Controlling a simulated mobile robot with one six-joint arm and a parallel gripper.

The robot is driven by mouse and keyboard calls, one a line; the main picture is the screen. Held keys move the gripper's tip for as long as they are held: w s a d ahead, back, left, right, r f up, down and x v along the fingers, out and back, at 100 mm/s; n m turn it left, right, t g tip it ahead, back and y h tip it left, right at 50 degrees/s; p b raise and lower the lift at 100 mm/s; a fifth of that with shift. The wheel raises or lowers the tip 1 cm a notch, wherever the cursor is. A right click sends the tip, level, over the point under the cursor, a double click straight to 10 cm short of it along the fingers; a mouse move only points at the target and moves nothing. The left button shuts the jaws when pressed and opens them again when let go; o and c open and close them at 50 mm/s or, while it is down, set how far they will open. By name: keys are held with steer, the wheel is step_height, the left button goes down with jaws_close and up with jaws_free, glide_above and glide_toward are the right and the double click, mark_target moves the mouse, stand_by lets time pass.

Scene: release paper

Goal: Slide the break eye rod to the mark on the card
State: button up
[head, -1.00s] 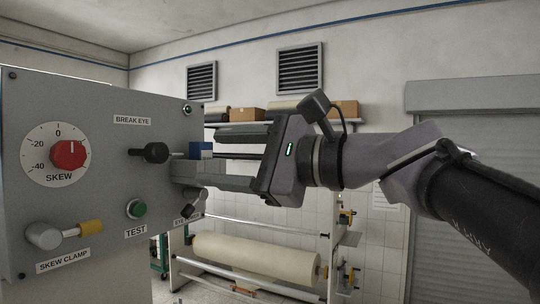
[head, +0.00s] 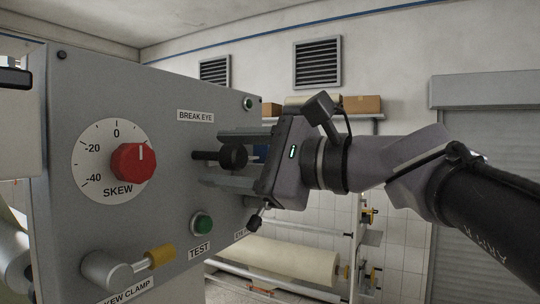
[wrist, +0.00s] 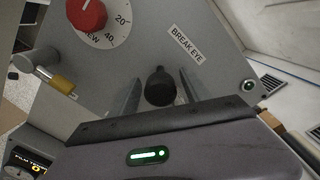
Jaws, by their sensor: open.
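The break eye rod is a black knob (head: 232,157) on a short dark shaft that goes into the grey panel, below the BREAK EYE label (head: 196,116). The knob also shows in the wrist view (wrist: 160,87). My gripper (head: 213,157) is open, with one finger above the knob and one below it in the head view. In the wrist view the fingers stand on either side of the knob, with gaps that I can see.
The panel carries a red SKEW knob (head: 133,163), a green TEST button (head: 202,224) and a SKEW CLAMP lever (head: 130,270) with a yellow grip. A small black-tipped lever (head: 256,219) sits just below my gripper. A paper roll (head: 280,258) lies behind.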

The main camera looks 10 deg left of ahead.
steer(key=shift+a, duration=0.15)
steer(key=shift+r+v, duration=0.2)
steer(key=shift+v, duration=0.75)
steer(key=shift+c, duration=1.1)
steer(key=shift+s, duration=0.15)
steer(key=c, duration=0.7)
steer(key=shift+w+a+f, duration=0.1)
steer(key=shift+w+a, duration=0.1)
steer(key=shift+a, duration=0.15)
jaws_close()
steer(key=shift+d+f, duration=0.1)
steer(key=shift+d, duration=0.05)
